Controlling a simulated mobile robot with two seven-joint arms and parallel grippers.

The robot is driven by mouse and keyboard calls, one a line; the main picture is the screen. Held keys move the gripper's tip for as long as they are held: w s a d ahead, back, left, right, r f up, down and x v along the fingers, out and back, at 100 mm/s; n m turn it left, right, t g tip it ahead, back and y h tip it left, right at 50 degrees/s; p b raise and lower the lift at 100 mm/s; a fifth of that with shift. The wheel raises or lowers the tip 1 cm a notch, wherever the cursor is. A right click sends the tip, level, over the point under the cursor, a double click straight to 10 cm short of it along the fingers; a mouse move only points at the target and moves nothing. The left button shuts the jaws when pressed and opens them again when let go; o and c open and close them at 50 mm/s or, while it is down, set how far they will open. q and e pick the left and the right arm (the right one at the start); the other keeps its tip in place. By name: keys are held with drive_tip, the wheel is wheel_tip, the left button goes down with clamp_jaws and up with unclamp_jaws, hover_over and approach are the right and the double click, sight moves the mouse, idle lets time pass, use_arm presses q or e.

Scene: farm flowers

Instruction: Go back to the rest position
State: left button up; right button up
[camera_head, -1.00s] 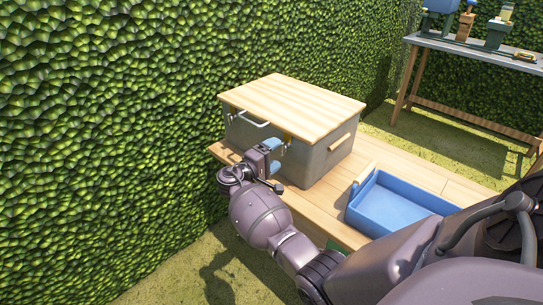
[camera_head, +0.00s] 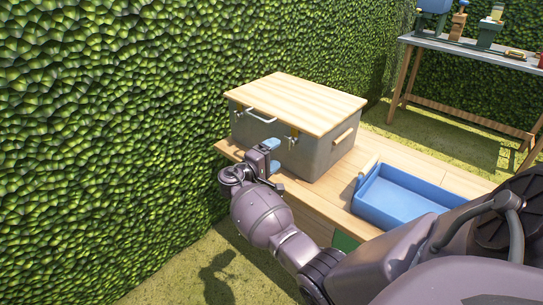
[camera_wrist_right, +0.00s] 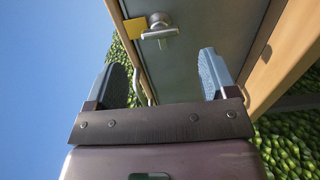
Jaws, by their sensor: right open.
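My right gripper (camera_head: 272,156) is open and empty, in front of the grey box (camera_head: 318,154) with a wooden lid (camera_head: 296,103). Its blue finger pads point toward the box front and appear apart from it. In the right wrist view the two fingers (camera_wrist_right: 165,80) are spread wide with nothing between them. A metal latch (camera_wrist_right: 159,31) with a yellow plate (camera_wrist_right: 134,28) shows on the box front beyond them. The lid lies flat and shut on the box. My left gripper is not in view.
The box stands on a wooden bench (camera_head: 395,160). A blue tray (camera_head: 400,196) sits on the bench to its right. A green hedge (camera_head: 110,120) runs along the left and back. A grey table (camera_head: 470,47) with several items stands at the back right.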

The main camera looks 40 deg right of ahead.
idle(0.7)
drive_tip(key=s+a+f+n+t+y+p, duration=0.1)
drive_tip(key=s+a+f+t+y+p, duration=0.2)
drive_tip(key=s, duration=0.4)
drive_tip(key=s+a+f+n+t+y+p, duration=0.1)
drive_tip(key=s+a+f+t+y, duration=0.1)
drive_tip(key=s+f+y, duration=0.3)
drive_tip(key=s+a+f+n+t+y+p, duration=0.1)
drive_tip(key=s+a+f+t+y+p, duration=0.15)
drive_tip(key=s, duration=0.55)
use_arm(q)
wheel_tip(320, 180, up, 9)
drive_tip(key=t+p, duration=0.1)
drive_tip(key=p, duration=0.3)
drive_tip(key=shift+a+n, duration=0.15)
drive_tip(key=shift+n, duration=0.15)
use_arm(e)
drive_tip(key=s+a+r+m+t+y, duration=0.1)
drive_tip(key=s+a+r+y, duration=0.2)
drive_tip(key=s+a, duration=0.4)
drive_tip(key=s+a+r+m+t+y, duration=0.1)
drive_tip(key=s+a+r+m+y, duration=0.1)
drive_tip(key=s+a, duration=0.4)
drive_tip(key=s+r+y, duration=0.1)
drive_tip(key=s+y, duration=0.1)
drive_tip(key=s, duration=0.3)
drive_tip(key=shift+s+a+r, duration=0.15)
drive_tip(key=shift+s+a, duration=0.2)
